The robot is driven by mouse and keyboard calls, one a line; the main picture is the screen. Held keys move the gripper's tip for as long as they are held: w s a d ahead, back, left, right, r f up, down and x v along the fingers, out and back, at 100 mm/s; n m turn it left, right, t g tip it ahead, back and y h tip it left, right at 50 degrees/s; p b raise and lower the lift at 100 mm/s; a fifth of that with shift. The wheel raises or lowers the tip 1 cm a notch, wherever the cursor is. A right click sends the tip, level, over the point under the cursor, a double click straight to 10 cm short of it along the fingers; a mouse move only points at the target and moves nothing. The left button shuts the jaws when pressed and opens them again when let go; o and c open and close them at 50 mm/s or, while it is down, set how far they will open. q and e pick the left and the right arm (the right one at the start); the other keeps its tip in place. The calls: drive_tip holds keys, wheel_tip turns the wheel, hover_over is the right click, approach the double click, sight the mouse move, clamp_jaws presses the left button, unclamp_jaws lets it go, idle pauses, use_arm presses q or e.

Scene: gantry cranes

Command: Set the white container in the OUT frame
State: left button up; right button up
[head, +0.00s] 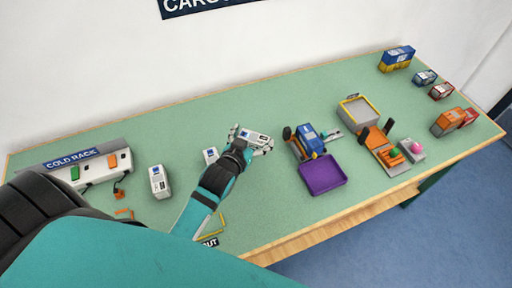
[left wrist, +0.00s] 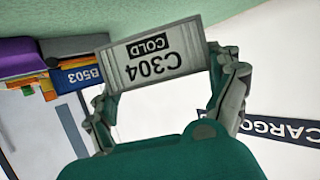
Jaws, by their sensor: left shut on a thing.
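A white container (head: 253,136) is between the fingers of my left gripper (head: 251,144), over the middle of the table. In the left wrist view the container (left wrist: 155,55) shows the label C304 COLD, upside down, with my left gripper's fingers (left wrist: 165,85) on both its ends. How high it is above the table is hard to tell. The yellow-edged OUT frame (head: 211,240) is near the table's front edge, largely hidden by my left arm. Two other white containers stand left of the gripper, one farther left (head: 159,182) and one close by (head: 210,155). My right gripper is not in view.
The cold rack (head: 88,167) stands at the left. Right of the gripper are a blue container on an orange crane (head: 308,142), a purple tray (head: 322,174) and a yellow-edged grey tray (head: 358,112). Several coloured containers (head: 396,58) stand at the far right. Green table behind the gripper is clear.

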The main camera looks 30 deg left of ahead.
use_arm(q)
drive_tip(key=shift+f, duration=2.55)
drive_tip(key=shift+f, duration=0.1)
drive_tip(key=o, duration=1)
drive_tip(key=shift+f, duration=0.1)
drive_tip(key=shift+c, duration=0.2)
